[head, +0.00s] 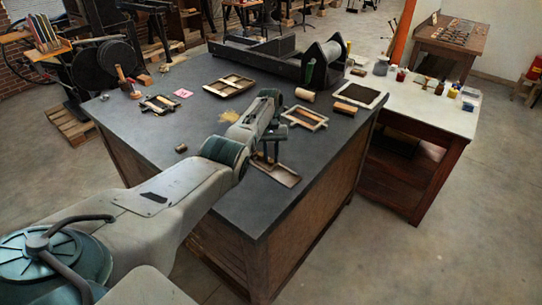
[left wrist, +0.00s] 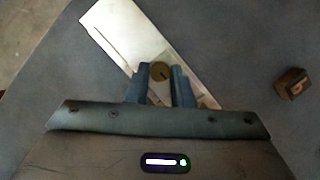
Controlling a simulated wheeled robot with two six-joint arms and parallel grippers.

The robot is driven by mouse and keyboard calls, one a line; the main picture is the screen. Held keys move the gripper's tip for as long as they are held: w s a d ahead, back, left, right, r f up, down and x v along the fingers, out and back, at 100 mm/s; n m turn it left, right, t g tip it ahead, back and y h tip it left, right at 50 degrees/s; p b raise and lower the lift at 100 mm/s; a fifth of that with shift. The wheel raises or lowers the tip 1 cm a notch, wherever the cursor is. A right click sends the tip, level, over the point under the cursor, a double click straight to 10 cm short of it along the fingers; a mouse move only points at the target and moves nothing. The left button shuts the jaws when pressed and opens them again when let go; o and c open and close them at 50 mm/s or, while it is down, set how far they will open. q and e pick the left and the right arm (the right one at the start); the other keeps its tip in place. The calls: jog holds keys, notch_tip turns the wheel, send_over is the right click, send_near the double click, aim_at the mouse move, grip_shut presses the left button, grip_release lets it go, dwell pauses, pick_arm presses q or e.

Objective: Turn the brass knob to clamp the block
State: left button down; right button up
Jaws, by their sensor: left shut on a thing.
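The brass knob (left wrist: 160,71) shows as a small round disc between my left gripper's two fingertips in the left wrist view. My left gripper (left wrist: 159,80) is shut on it. The knob is over a long pale metal plate or tray (left wrist: 122,32) lying on the table. In the head view my left gripper (head: 269,158) points down at this tray (head: 285,177), near the table's right front edge, and hides the knob. A small wooden block with a dark mark (left wrist: 292,83) stands apart on the table; it also shows in the head view (head: 181,148). My right gripper is not in view.
Wooden frames (head: 304,118) (head: 158,104) and a dark inked pad (head: 361,95) lie on the dark table (head: 215,130). A press with a roller (head: 322,62) stands at the back. A pale side table (head: 430,115) holds small jars.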

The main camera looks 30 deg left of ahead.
pick_arm(q)
jog(key=c, duration=1.3)
grip_release()
jog(key=shift+b+v, duration=4.1)
jog(key=shift+v, duration=1.35)
jog(key=shift+d, duration=0.15)
